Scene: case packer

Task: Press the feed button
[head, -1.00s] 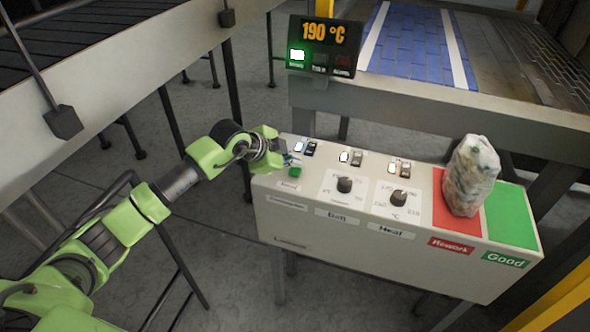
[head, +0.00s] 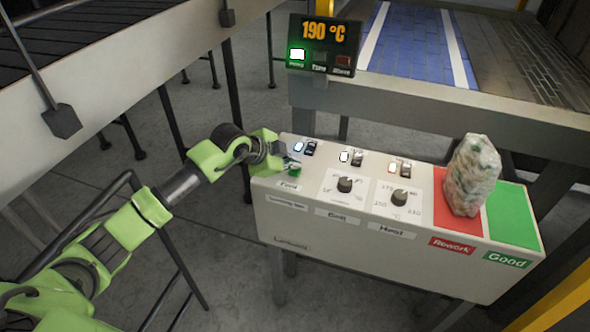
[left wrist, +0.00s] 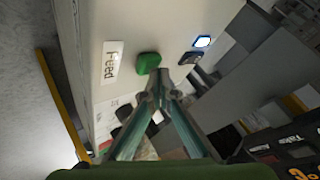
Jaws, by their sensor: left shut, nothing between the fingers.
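The green feed button (head: 295,169) sits at the left end of the control box's top, above the label "Feed" (head: 289,186). In the left wrist view the button (left wrist: 148,63) and its label (left wrist: 112,63) show near the top middle. My left gripper (head: 290,160) is over the left end of the box, right beside the button. In the left wrist view its shut, empty fingertips (left wrist: 160,80) appear just below and right of the button; I cannot tell whether they touch it. My right gripper is not in view.
The box (head: 350,250) also carries rocker switches (head: 307,148), a bag dial (head: 345,184) and a heat dial (head: 400,197). A filled bag (head: 470,177) stands on the red Rework area (head: 445,215); the green Good area (head: 512,218) is bare. A display (head: 322,45) reads 190 °C.

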